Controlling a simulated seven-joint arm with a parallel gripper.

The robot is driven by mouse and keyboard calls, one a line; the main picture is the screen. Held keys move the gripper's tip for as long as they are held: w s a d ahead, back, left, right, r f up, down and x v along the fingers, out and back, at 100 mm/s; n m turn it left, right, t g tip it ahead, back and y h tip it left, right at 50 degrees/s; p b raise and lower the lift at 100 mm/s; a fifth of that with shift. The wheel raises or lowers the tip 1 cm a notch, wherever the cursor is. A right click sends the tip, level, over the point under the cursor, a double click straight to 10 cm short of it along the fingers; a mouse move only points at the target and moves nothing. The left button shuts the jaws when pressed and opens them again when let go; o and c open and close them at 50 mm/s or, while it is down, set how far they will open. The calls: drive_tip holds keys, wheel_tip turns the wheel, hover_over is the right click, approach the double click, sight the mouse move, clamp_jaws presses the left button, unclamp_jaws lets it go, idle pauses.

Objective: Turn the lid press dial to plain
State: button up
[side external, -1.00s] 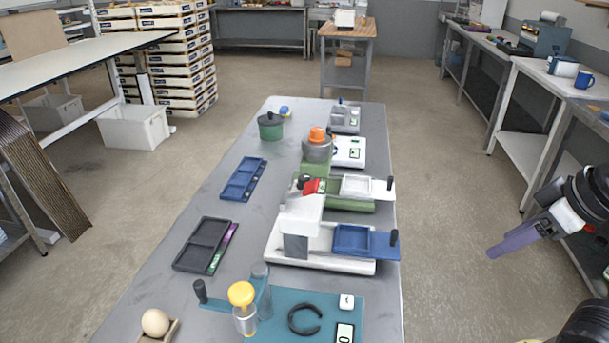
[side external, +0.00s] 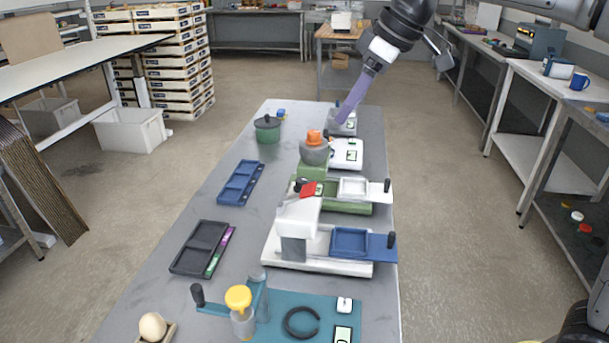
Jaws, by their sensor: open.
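Several press-like machines stand in a row along the grey table (side external: 215,240), and none carries a readable name, so I cannot tell which is the lid press or how its dial is set. A white machine (side external: 290,248) has a red top piece (side external: 309,189) and a blue tray (side external: 350,241). Behind it a green machine (side external: 345,206) holds a pale tray (side external: 353,187). Farther back is a grey round unit with an orange knob (side external: 314,137). My gripper (side external: 341,117), with long purple fingers, is open over the far end of the row, partly covering a small grey unit (side external: 345,129); contact is unclear.
A teal station (side external: 315,310) with a yellow knob (side external: 238,297) is nearest. Black handles (side external: 391,240) stick up at the right edge.

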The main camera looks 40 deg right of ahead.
approach(302, 179)
drive_tip(key=shift+g, duration=0.5)
drive_tip(key=x, duration=0.8)
drive_tip(key=shift+w+a+f, duration=0.1)
drive_tip(key=shift+w+f, duration=0.15)
drive_tip(key=shift+w, duration=0.25)
clamp_jaws()
